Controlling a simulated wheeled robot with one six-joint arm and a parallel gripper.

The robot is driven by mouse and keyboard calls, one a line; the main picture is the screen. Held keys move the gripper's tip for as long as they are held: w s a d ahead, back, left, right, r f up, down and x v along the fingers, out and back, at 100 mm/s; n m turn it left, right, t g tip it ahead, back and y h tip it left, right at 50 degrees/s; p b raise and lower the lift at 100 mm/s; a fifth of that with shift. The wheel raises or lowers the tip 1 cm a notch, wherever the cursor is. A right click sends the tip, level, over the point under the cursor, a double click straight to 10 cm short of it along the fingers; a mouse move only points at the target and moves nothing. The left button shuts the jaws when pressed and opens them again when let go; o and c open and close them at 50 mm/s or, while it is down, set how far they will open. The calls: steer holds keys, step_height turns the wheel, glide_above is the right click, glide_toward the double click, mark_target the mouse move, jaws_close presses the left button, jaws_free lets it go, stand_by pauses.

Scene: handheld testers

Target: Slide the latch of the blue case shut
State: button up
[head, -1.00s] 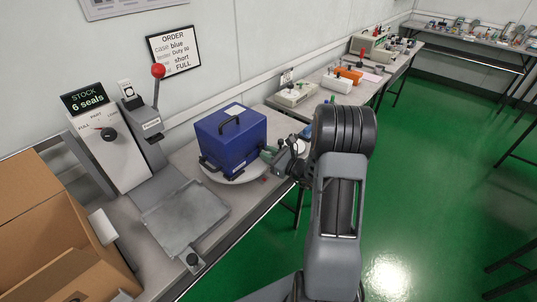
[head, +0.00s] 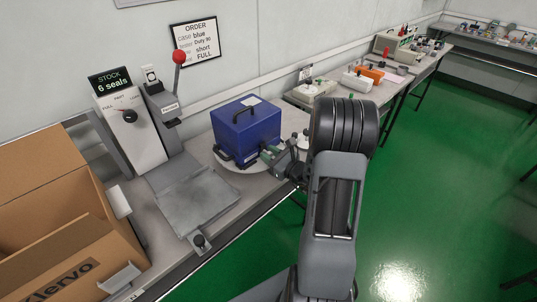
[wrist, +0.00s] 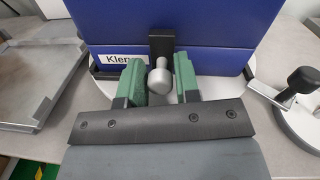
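The blue case (head: 245,130) stands closed on a round white turntable (head: 228,164) on the bench, a black handle on its lid. In the wrist view its blue front (wrist: 215,40) fills the top, with a white label. A black latch strip (wrist: 161,43) runs down the front to a grey round knob (wrist: 159,78). My gripper (wrist: 160,80) is at this front, its green fingers on either side of the knob and seemingly touching it. In the head view my gripper (head: 268,154) is at the case's lower right side; my arm hides part of the bench there.
A press with a red-knobbed lever (head: 179,58) and a grey plate (head: 195,200) stands left of the case. An open cardboard box (head: 60,230) is at the front left. A black-knobbed fixture (wrist: 303,80) is close on the right in the wrist view. Green floor lies right.

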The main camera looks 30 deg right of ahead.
steer(key=o, duration=0.3)
steer(key=shift+v, duration=6.9)
steer(key=shift+f, duration=0.1)
